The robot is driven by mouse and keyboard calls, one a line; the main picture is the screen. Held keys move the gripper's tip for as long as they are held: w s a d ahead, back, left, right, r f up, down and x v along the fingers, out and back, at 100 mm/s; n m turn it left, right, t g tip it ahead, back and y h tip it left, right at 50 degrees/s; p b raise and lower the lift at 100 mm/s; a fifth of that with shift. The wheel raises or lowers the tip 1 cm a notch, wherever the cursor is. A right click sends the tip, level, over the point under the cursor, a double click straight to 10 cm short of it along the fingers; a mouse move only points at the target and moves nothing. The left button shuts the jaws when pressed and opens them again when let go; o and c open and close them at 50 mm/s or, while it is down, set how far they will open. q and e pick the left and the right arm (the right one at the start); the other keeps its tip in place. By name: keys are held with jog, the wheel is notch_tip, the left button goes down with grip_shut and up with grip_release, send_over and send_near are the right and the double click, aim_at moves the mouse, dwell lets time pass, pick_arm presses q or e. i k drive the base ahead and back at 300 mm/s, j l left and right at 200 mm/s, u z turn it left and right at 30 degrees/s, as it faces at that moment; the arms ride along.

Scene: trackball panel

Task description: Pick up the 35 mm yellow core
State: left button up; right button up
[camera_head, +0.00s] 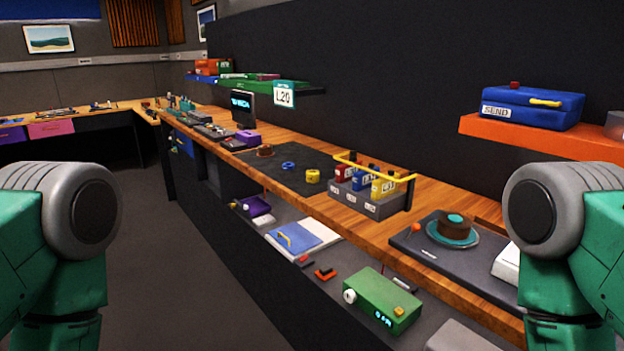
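A small yellow cylinder (313,176), which looks like the yellow core, stands on a dark mat (258,162) on the wooden bench. A blue ring-shaped piece (288,166) lies to its left, and a brown round piece (265,151) lies farther back on the mat. The core is too small in the picture to read its size or any marking clearly. Only the upper parts of my two arms show at the left and right edges. Neither gripper is in view, and nothing covers the core.
A grey caddy (368,206) with a yellow handle and red, blue and yellow items stands right of the core. A dark unit with a teal and brown disc (453,229) is nearer. A lower shelf holds a green box (382,300). Open floor (190,270) lies left of the bench.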

aim_at(313, 177)
jog(key=i+j+z, duration=0.1)
jog(key=z, duration=0.35)
jog(key=j+z, duration=0.1)
jog(key=z, duration=0.3)
jog(key=i+j+z, duration=0.1)
jog(key=z, duration=0.35)
jog(key=j+z, duration=0.2)
jog(key=z, duration=0.2)
